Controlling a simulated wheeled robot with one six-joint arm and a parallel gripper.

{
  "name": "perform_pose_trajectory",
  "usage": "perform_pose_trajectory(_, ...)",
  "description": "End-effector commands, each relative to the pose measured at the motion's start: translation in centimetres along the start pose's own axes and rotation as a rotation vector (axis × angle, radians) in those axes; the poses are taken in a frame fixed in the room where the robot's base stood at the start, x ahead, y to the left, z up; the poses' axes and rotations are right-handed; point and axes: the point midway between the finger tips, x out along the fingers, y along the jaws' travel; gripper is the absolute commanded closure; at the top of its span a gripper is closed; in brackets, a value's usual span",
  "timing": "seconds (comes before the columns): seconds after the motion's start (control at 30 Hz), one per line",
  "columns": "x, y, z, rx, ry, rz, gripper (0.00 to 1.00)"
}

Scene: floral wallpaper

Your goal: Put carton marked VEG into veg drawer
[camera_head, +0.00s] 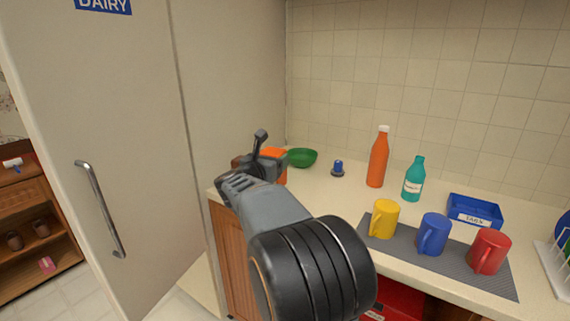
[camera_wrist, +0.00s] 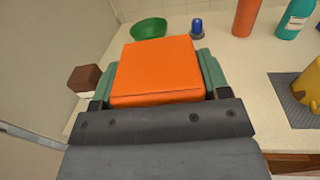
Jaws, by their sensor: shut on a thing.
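My gripper (camera_head: 258,163) is at the left end of the counter, in front of the tall cabinet side. In the wrist view its fingers (camera_wrist: 160,74) are shut on an orange carton (camera_wrist: 157,62), one on each side. The carton also shows in the head view (camera_head: 278,177), mostly hidden behind the gripper. No lettering is visible on the faces I see, so I cannot tell whether it is marked VEG. I cannot tell whether it touches the counter. No drawer marked veg is in view.
A tall door marked DAIRY (camera_head: 100,130) stands left. A brown block (camera_wrist: 84,77) is left of the carton; a green bowl (camera_head: 302,158) is behind it. Bottles (camera_head: 378,160), mugs on a grey mat (camera_head: 370,252) and a blue tray (camera_head: 475,208) occupy the right counter.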

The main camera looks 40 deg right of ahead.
Motion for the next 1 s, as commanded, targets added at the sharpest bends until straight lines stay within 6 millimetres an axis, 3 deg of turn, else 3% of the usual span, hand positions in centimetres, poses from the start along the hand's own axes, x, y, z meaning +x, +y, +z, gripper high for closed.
perform_pose_trajectory(0.13,-1.4,0.6,0.8,0.002,-0.003,0.002,0.64)
perform_pose_trajectory(0.43,-2.3,0.3,1.6,0.003,-0.003,-0.015,0.64)
perform_pose_trajectory(0.53,-2.8,0.6,0.0,-0.005,0.001,0.010,0.64)
perform_pose_trajectory(0.67,-4.8,3.2,-2.5,-0.009,0.004,0.131,0.64)
perform_pose_trajectory(0.77,-7.5,5.9,-5.0,-0.012,0.005,0.272,0.64)
perform_pose_trajectory(1.0,-16.4,10.8,-11.2,-0.014,0.008,0.643,0.64)
